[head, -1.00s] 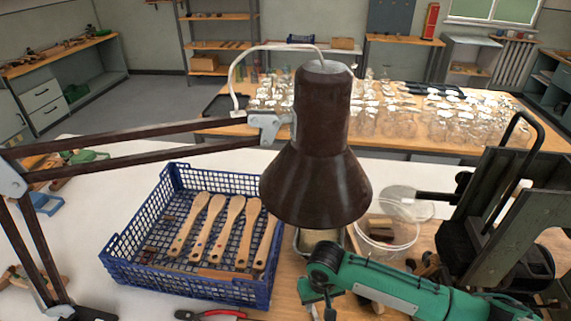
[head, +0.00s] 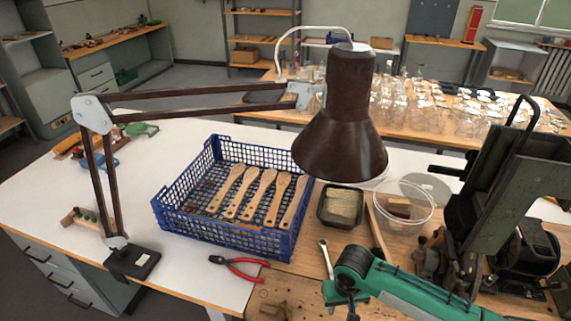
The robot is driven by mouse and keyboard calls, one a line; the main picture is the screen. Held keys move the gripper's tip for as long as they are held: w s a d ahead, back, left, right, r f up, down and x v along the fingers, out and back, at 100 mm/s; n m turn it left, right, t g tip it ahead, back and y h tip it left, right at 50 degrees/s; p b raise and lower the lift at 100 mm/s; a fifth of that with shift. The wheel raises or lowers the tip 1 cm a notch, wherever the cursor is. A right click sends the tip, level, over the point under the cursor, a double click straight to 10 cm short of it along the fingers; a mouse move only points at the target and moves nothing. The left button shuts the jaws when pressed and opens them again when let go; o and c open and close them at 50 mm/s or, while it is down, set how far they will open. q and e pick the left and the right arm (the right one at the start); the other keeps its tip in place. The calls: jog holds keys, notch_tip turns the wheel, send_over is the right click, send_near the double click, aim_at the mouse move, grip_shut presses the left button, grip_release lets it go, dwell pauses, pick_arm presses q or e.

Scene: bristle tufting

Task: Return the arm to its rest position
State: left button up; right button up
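My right arm (head: 410,290) is green and comes in from the bottom right. Its gripper (head: 343,305) is over the wooden bench top at the bottom, with its two fingers apart and nothing seen between them. It is to the right of the red-handled pliers and below the spanner. My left arm and gripper are not in view.
A blue crate (head: 167,215) holds several wooden brush handles (head: 262,193). A brown desk lamp (head: 341,130) hangs over its right side. A dark tray (head: 327,212), clear tub (head: 424,222), spanner (head: 326,258), pliers (head: 240,268) and dark machine (head: 500,200) surround my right arm.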

jog(key=s+a+r+n+t+y, duration=0.25)
jog(key=s+a, duration=0.35)
jog(key=s, duration=0.3)
jog(key=s+d+r+m+t+h, duration=0.1)
jog(key=s+d+r+m+h, duration=0.1)
jog(key=s+d, duration=1)
notch_tip(320, 180, down, 32)
jog(key=d+g, duration=0.1)
jog(key=d, duration=0.1)
jog(key=s+d+f, duration=0.2)
jog(key=s+f, duration=0.7)
jog(key=s+d+f+g, duration=0.1)
jog(key=s+f, duration=0.8)
jog(key=shift+d+f, duration=0.2)
jog(key=shift+d, duration=0.15)
